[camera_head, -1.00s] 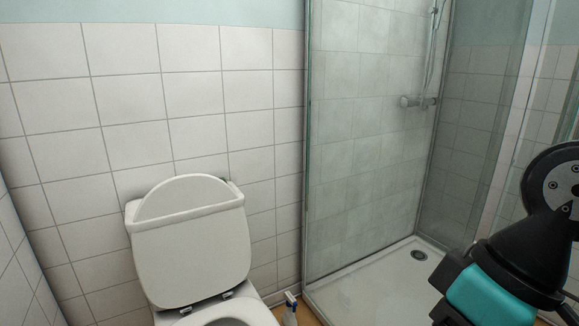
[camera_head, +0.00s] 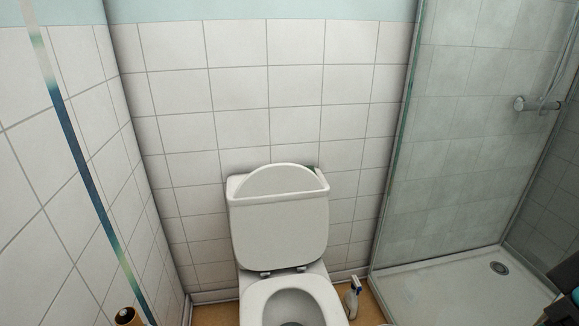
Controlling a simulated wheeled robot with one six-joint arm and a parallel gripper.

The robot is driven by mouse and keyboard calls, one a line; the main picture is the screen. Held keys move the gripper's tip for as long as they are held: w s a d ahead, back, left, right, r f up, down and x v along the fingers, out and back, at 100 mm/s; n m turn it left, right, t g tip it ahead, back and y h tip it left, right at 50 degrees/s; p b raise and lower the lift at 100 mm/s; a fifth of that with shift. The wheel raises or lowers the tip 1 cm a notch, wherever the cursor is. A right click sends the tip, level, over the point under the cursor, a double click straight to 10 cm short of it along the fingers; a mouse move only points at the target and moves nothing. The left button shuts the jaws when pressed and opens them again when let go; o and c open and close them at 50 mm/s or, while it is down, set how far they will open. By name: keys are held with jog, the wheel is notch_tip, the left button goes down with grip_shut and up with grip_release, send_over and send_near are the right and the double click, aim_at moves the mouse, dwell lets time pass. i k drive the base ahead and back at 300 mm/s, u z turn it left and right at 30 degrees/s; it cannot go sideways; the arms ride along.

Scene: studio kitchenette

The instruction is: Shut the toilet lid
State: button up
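The toilet (camera_head: 256,298) stands against the tiled wall, a little below the middle of the head view. Its white lid (camera_head: 280,232) is up and leans back against the cistern (camera_head: 236,189). The hinges show at the lid's lower edge. The seat lies down on the bowl, and the bowl opening faces up. The bowl's front is cut off by the bottom edge of the view. My gripper is not in view; only a dark bit of what looks like my arm shows at the lower right edge.
A glass shower screen (camera_head: 397,170) and white shower tray (camera_head: 440,291) stand to the right. A small bottle (camera_head: 352,299) stands on the floor between toilet and shower. A tiled wall (camera_head: 85,130) closes the left side. A brown roll-like object (camera_head: 128,317) is at lower left.

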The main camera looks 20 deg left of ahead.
aim_at(280, 212)
jog(key=z, duration=0.25)
jog(key=k, duration=0.2)
jog(key=u, duration=0.85)
jog(key=i, duration=1.2)
